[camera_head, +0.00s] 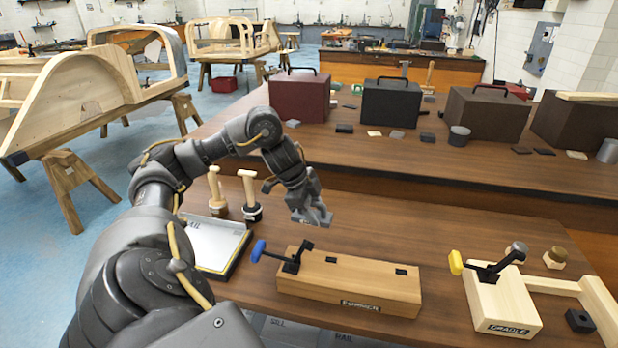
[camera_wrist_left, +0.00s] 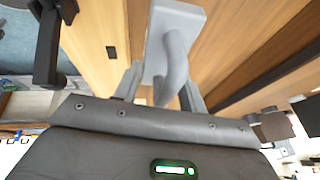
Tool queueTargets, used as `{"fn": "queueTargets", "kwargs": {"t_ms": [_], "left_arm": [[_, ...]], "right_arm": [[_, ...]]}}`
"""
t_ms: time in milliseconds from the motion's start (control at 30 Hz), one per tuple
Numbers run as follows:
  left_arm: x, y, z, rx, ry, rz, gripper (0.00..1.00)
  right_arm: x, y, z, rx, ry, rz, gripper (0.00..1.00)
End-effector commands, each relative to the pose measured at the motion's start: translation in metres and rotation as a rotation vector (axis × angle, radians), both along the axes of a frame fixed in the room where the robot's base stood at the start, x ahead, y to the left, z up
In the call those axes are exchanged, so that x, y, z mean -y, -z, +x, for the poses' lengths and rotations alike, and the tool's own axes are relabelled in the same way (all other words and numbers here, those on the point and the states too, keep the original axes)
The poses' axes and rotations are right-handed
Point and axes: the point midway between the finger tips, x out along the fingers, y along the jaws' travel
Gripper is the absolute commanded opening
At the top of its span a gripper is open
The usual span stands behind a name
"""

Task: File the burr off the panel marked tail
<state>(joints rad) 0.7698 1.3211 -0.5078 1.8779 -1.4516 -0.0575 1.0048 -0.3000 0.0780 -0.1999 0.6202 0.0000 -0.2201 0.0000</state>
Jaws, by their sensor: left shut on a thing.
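My left gripper (camera_head: 308,210) is shut on a light grey piece with a curved part, above the table behind the former. The grey piece (camera_head: 320,219) also shows in the left wrist view (camera_wrist_left: 178,25) between the two fingers; no mark on it is readable. A pale sheet (camera_head: 215,245) lies in a dark-edged tray at left, its lettering partly hidden by my arm and ending in "AIL". I cannot tell whether either is a file, and I see no burr. My right gripper is out of view.
The wooden former (camera_head: 345,290) has a blue-handled clamp (camera_head: 291,258). The cradle (camera_head: 500,305), with a yellow-handled clamp, stands right. Two small knobbed tools (camera_head: 555,258) stand beyond it. A rear bench (camera_head: 430,165) carries several cases. The table between tray and cradle, behind the former, is clear.

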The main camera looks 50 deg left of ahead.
Motion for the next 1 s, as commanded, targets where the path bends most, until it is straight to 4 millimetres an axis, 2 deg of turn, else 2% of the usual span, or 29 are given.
{"fn": "queueTargets", "kwargs": {"t_ms": [67, 167, 267, 300, 400, 533, 600, 700, 1000], "left_arm": [[0.017, 0.002, 0.006, 0.005, 0.002, -0.002, 0.2], [0.052, 0.008, 0.015, 0.008, -0.002, -0.002, 0.2], [0.106, 0.011, 0.025, 0.013, -0.004, 0.0, 0.2], [0.129, 0.011, 0.027, 0.015, -0.005, 0.0, 0.2], [0.184, 0.009, 0.027, 0.016, -0.005, 0.003, 0.2], [0.238, 0.006, 0.016, 0.015, -0.015, 0.005, 0.2], [0.256, 0.005, 0.007, 0.013, -0.025, 0.005, 0.2], [0.27, 0.004, -0.005, 0.01, -0.047, 0.006, 0.2], [0.274, 0.004, -0.022, 0.003, -0.096, -0.001, 0.2]], "right_arm": [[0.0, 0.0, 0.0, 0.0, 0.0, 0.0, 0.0], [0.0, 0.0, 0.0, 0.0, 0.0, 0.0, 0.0], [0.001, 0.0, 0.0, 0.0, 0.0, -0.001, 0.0], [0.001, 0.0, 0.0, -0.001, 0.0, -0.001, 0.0], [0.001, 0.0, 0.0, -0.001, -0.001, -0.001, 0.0], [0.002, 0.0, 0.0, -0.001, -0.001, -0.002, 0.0], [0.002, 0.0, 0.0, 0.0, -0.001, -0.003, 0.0], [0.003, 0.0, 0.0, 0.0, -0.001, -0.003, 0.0], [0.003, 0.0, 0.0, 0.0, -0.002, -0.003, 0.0]]}}
